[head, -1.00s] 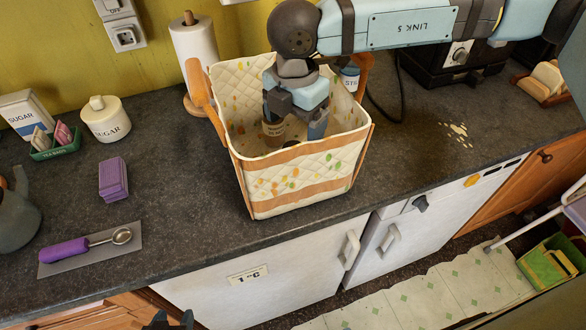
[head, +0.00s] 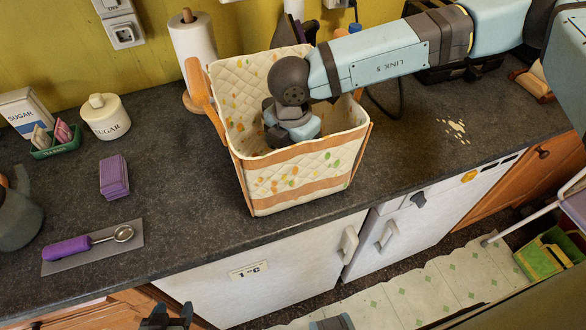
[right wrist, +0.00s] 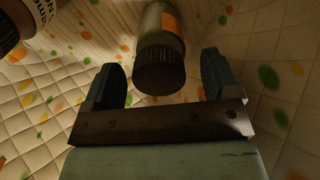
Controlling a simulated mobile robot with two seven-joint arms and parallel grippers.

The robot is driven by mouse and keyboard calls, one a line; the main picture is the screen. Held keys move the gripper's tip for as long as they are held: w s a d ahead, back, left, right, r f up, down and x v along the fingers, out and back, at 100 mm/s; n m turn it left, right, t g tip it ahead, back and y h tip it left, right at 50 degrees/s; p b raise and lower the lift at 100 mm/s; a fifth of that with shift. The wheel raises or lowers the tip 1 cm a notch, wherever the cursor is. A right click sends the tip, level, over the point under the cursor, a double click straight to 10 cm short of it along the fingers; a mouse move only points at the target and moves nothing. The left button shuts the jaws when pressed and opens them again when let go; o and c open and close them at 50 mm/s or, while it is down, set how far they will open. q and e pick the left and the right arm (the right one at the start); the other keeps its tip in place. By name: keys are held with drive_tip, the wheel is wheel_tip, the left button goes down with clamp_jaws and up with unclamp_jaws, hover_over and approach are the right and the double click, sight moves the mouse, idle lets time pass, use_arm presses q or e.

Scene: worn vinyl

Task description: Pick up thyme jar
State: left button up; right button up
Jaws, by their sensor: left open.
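My right arm reaches down into the quilted basket (head: 305,187) on the counter. Its gripper is hidden behind the basket wall in the head view. In the right wrist view my right gripper (right wrist: 162,75) is open. A jar with a dark ribbed lid and an orange label (right wrist: 170,22) lies ahead, its lid between the fingers with gaps on both sides. I cannot read its name, so I cannot tell whether it is the thyme jar. Another dark-lidded jar (right wrist: 14,22) with a partly visible label is at upper left. My left gripper (head: 166,317) is open and empty at the bottom edge.
Left of the basket are a paper towel roll (head: 193,45), a sugar pot (head: 105,118), a purple sponge (head: 114,177) and a purple-handled scoop (head: 80,245). The basket's orange handle (head: 204,97) sticks up.

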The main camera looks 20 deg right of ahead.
drive_tip(key=c, duration=1.2)
drive_tip(key=shift+r, duration=0.1)
